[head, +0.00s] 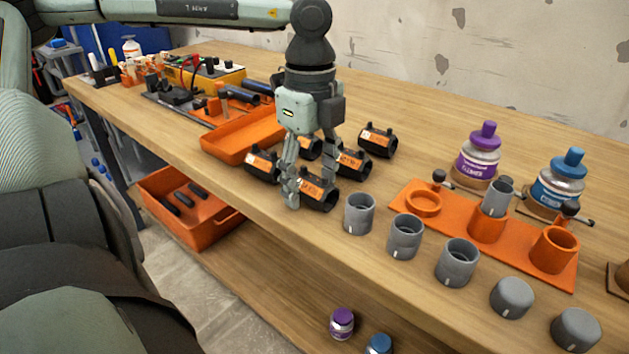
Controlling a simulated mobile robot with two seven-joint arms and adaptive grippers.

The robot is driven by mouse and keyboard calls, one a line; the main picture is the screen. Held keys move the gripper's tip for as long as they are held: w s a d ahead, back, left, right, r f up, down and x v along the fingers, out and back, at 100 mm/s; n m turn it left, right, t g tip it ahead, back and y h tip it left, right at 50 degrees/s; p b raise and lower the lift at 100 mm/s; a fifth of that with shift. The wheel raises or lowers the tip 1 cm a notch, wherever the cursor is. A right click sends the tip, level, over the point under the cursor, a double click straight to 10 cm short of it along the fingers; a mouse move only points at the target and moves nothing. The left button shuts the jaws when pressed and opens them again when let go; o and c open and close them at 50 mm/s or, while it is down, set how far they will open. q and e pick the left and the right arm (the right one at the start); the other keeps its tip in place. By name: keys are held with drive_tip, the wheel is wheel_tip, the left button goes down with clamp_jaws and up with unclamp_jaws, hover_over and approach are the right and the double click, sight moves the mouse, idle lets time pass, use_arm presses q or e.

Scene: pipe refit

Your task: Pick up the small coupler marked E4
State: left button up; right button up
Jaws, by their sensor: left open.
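Several small black couplers with orange labels stand in a cluster on the wooden workbench. One coupler (318,196) is at the front, one (262,166) at the left, one (352,164) at the right, one (378,142) at the far right, and another (313,148) is partly hidden behind my gripper. The label marks are too small to read, so I cannot tell which is E4. My left gripper (308,184) points down over the cluster, open, with its fingers close to the front coupler. I cannot tell whether they touch it. My right gripper is not in view.
An empty orange tray (243,138) lies left of the cluster. Grey pipe fittings (360,214) line the bench's front edge. An orange holder (458,218) and purple-capped (478,160) and blue-capped (558,185) bottles stand at right. An orange bin (190,235) sits below.

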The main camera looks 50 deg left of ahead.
use_arm(q)
drive_tip(key=shift+f, duration=0.4)
drive_tip(key=shift+c, duration=0.4)
drive_tip(key=c, duration=1.2)
drive_tip(key=shift+r, duration=0.15)
